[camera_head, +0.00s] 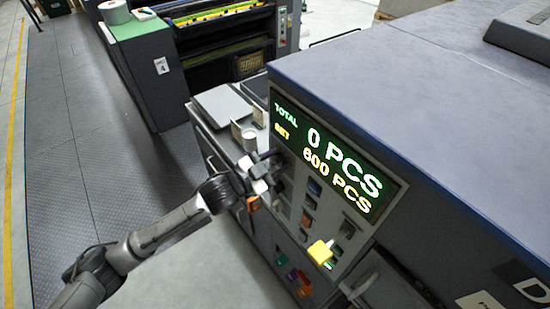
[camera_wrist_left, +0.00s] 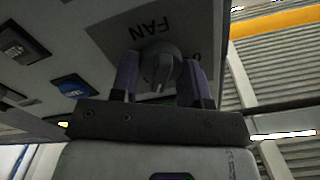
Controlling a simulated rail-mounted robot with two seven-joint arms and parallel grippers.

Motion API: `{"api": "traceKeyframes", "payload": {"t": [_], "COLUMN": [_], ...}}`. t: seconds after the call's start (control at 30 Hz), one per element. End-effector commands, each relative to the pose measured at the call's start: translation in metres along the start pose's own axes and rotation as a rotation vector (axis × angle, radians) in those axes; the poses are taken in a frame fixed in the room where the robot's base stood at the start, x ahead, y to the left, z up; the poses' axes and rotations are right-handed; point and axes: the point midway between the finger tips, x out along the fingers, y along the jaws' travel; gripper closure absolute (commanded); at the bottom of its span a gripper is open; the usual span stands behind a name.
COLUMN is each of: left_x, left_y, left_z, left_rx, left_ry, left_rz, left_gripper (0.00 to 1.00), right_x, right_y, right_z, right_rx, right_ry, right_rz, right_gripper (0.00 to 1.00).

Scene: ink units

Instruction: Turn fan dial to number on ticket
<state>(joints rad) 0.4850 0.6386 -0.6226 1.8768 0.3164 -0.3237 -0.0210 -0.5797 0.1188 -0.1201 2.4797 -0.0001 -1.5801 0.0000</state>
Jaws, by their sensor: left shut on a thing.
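The fan dial (camera_wrist_left: 162,66) is a grey knob on a plate marked FAN in the left wrist view. My left gripper (camera_wrist_left: 161,84) has one finger on each side of the dial and is shut on it. In the head view my left gripper (camera_head: 264,172) is at the left edge of the machine's control panel, and the dial is hidden there. The dial's pointer setting is too dark to read. I cannot make out a ticket with a legible number. My right gripper is not in view.
The display (camera_head: 335,160) reads TOTAL 0 PCS and SET 600 PCS. Open floor (camera_head: 215,262) lies left of the machine.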

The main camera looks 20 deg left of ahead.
Motion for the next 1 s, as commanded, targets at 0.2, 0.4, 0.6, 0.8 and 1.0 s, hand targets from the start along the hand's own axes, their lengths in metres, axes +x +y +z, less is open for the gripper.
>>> {"api": "traceKeyframes", "payload": {"t": [0.2, 0.4, 0.6, 0.8, 1.0], "left_x": [0.0001, 0.0001, 0.0001, 0.0001, 0.0002], "left_y": [0.0002, 0.0007, 0.0013, 0.0015, 0.0015], "left_z": [-0.0011, -0.0004, 0.0001, 0.0003, 0.0004], "left_rx": [0.142, 0.228, 0.272, 0.285, 0.285], "left_ry": [0.0, 0.0, 0.0, 0.0, 0.0], "left_rz": [0.0, 0.0, 0.0, 0.0, 0.0], "left_gripper": [0.82, 0.82, 0.82, 0.82, 0.82], "right_x": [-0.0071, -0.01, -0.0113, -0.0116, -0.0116], "right_y": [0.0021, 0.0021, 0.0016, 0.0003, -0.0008], "right_z": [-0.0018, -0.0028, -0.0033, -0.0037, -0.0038], "right_rx": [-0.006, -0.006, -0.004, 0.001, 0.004], "right_ry": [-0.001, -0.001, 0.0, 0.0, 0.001], "right_rz": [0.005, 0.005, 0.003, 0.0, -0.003], "right_gripper": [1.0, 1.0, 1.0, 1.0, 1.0]}}
